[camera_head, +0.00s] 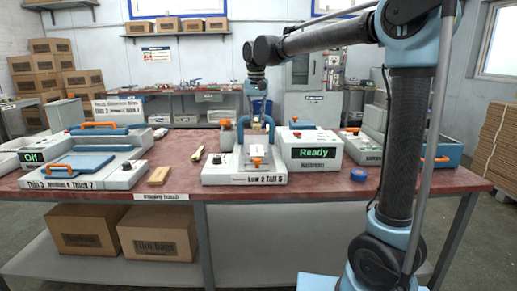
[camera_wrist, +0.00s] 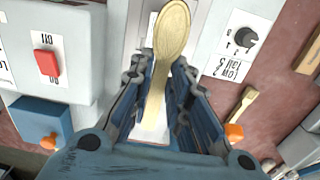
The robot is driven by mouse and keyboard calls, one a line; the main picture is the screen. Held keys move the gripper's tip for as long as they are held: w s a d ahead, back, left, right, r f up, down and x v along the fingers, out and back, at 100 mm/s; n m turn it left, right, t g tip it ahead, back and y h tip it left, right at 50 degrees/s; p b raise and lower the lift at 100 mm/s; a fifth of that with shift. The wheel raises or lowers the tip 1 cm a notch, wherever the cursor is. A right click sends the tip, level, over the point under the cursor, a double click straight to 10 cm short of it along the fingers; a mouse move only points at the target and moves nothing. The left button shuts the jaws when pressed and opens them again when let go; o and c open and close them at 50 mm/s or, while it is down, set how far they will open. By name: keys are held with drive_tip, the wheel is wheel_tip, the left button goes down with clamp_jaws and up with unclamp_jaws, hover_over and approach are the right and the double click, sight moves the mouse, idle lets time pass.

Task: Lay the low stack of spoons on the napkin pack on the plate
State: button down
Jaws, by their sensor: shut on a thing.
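My gripper (camera_head: 257,117) is over the middle press (camera_head: 245,178), which is labelled "Low 2 Tall 5". In the wrist view its fingers (camera_wrist: 160,95) are shut on a stack of wooden spoons (camera_wrist: 173,32), with the top spoon's bowl toward the upper edge. The fingers hide the stack's sides, so I cannot tell its height or whether it touches what is below. A pale surface of the press (camera_wrist: 131,28) shows beneath and around the spoons. I cannot tell the napkin pack from the plate there.
The "Ready" box (camera_head: 311,152) stands right of the press. A loose wooden piece (camera_head: 197,154) and a wooden block (camera_head: 158,176) lie left of it on the red-brown table (camera_head: 345,190). Another press (camera_head: 85,165) stands further left. A blue ring (camera_head: 359,175) lies at right.

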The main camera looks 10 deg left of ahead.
sight(257, 151)
drive_tip(key=shift+w, duration=0.1)
drive_tip(key=shift+w+f, duration=0.15)
drive_tip(key=shift+f, duration=0.2)
drive_tip(key=shift+a+f, duration=0.1)
drive_tip(key=shift+f, duration=4.45)
drive_tip(key=c, duration=1.5)
unclamp_jaws()
wheel_tip(257, 151, up, 12)
drive_tip(key=shift+r, duration=0.1)
